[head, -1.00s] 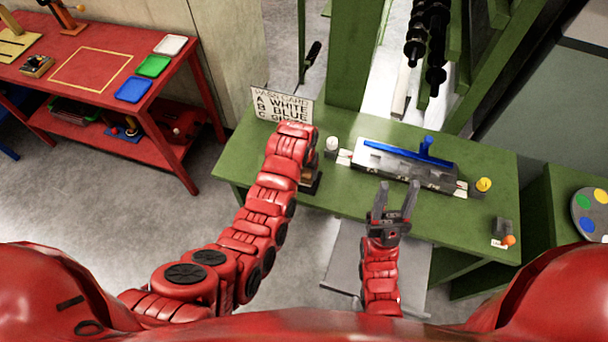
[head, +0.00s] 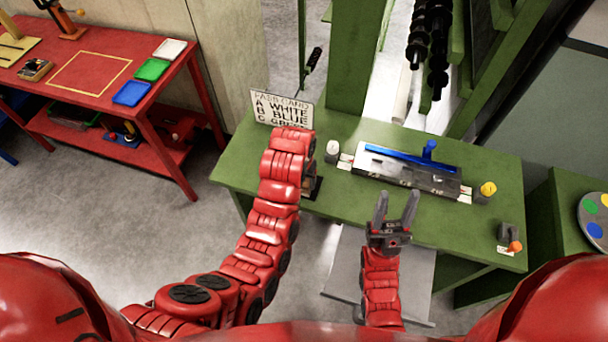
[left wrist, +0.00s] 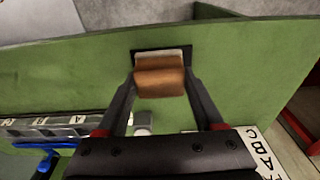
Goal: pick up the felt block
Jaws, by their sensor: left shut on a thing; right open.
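The felt block (left wrist: 160,80), a brown-orange block with a pale strip along its far edge, sits between the fingertips of my left gripper (left wrist: 160,88) in the left wrist view. The left gripper is shut on it, above or on a dark patch on the green bench. I cannot tell whether the block is lifted clear. In the head view my left arm largely hides the left gripper and the block. My right gripper (head: 396,210) is open and empty, over the front edge of the bench.
The green bench (head: 340,205) carries a lettered card (head: 283,110), a grey fixture with a blue-handled bar (head: 410,160), a white knob (head: 333,148), a yellow knob (head: 488,188) and an orange-tipped part (head: 514,246). A red table (head: 70,95) with coloured trays stands at left.

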